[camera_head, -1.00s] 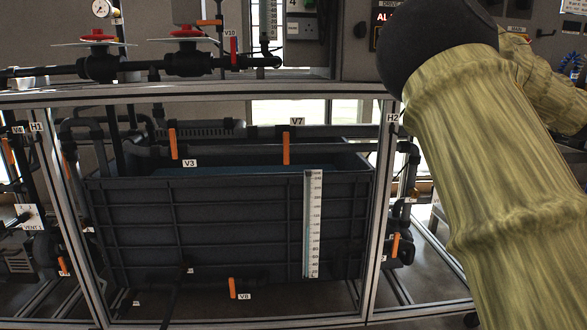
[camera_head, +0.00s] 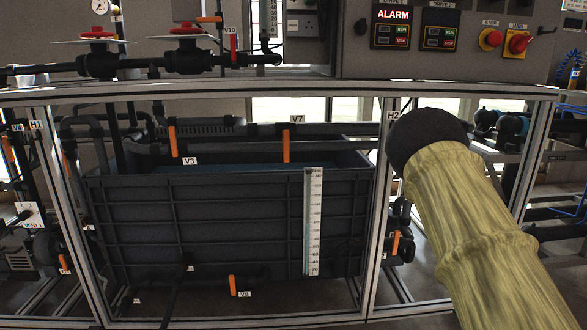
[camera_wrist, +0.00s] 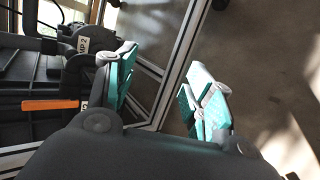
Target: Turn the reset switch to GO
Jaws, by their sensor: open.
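I cannot make out a switch marked reset or GO in either view. The control panel (camera_head: 460,60) at the upper right of the head view carries a lit ALARM display (camera_head: 393,15), a red STOP button (camera_head: 491,39) and a red MAIN switch (camera_head: 517,43) on a yellow plate. The panel's top is cut off by the frame. My gripper (camera_wrist: 165,92) is open and empty in the wrist view, with teal pads apart over the floor and a frame bar. In the head view only my arm shows, below the panel; the gripper is not visible there.
A dark water tank (camera_head: 240,225) stands inside an aluminium frame (camera_head: 381,210), with orange valve handles (camera_head: 286,144) around it. In the wrist view an orange handle (camera_wrist: 55,104) and dark pump parts lie left of the fingers. Bare floor (camera_wrist: 265,60) is at right.

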